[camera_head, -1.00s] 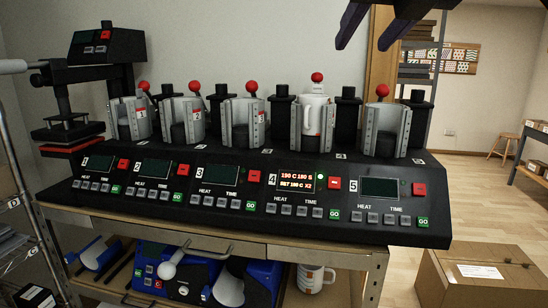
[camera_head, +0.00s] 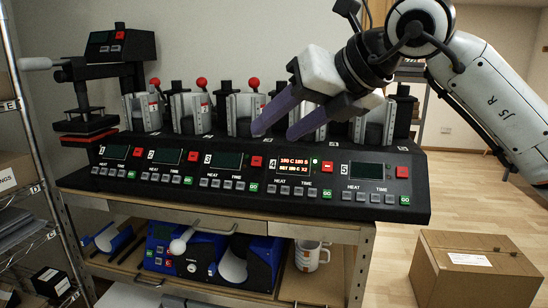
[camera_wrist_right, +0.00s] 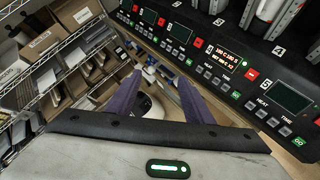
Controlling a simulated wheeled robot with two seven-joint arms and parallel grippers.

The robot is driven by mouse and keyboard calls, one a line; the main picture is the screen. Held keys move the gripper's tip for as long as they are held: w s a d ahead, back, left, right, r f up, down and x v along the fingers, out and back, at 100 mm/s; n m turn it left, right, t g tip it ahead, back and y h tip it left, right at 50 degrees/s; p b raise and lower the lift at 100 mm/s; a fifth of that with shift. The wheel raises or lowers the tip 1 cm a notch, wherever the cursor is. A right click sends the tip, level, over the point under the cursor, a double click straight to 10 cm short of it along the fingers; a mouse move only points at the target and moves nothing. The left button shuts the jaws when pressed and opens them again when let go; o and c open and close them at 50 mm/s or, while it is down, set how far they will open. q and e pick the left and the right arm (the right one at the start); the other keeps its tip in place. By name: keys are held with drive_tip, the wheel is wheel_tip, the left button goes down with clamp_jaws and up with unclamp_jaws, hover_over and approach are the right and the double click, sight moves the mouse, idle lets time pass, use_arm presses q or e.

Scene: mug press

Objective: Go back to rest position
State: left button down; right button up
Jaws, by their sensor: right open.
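My right gripper (camera_head: 270,130) is open and empty, with two purple fingers. In the head view it hangs in front of the mug press (camera_head: 245,208), over stations 3 and 4, and hides part of the presses behind. The right wrist view also shows the open fingers (camera_wrist_right: 158,95) with nothing between them. The press panel is lit at station 4 with a red and yellow readout (camera_head: 295,171); the other displays are dark. The station 4 press and any mug in it are hidden by my gripper. My left gripper is not in view.
A white patterned mug (camera_head: 307,256) and a blue press (camera_head: 196,255) sit on the shelf below. A cardboard box (camera_head: 473,280) stands on the floor at right. A wire rack (camera_head: 20,130) with boxes is at left.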

drive_tip(key=s+a+f+m+g+y, duration=0.2)
drive_tip(key=s+a+f+g+y, duration=0.4)
drive_tip(key=s+a+f+y, duration=0.35)
drive_tip(key=w+d+f+m+t+h, duration=0.1)
drive_tip(key=d+f+m+t+h, duration=0.3)
drive_tip(key=f+m, duration=0.55)
drive_tip(key=w+d+f+m+t+h, duration=0.2)
drive_tip(key=d+f+m+t, duration=0.55)
drive_tip(key=m, duration=0.25)
drive_tip(key=w+d+f+m+t+h, duration=0.1)
drive_tip(key=d+f+m+t+h, duration=0.3)
drive_tip(key=f+m, duration=0.5)
drive_tip(key=s+d+f+m+g+h, duration=0.2)
drive_tip(key=s+d+f+m+g, duration=0.2)
drive_tip(key=s+f, duration=0.7)
drive_tip(key=s+d+f+m+g+h, duration=0.2)
drive_tip(key=s+d+f+m+g, duration=0.2)
drive_tip(key=s+f, duration=0.8)
wheel_tip(320, 180, down, 4)
drive_tip(key=shift+s+d+f+g+h, duration=0.1)
drive_tip(key=shift+s+d+g+h, duration=0.2)
drive_tip(key=shift+d, duration=0.4)
drive_tip(key=shift+w, duration=0.15)
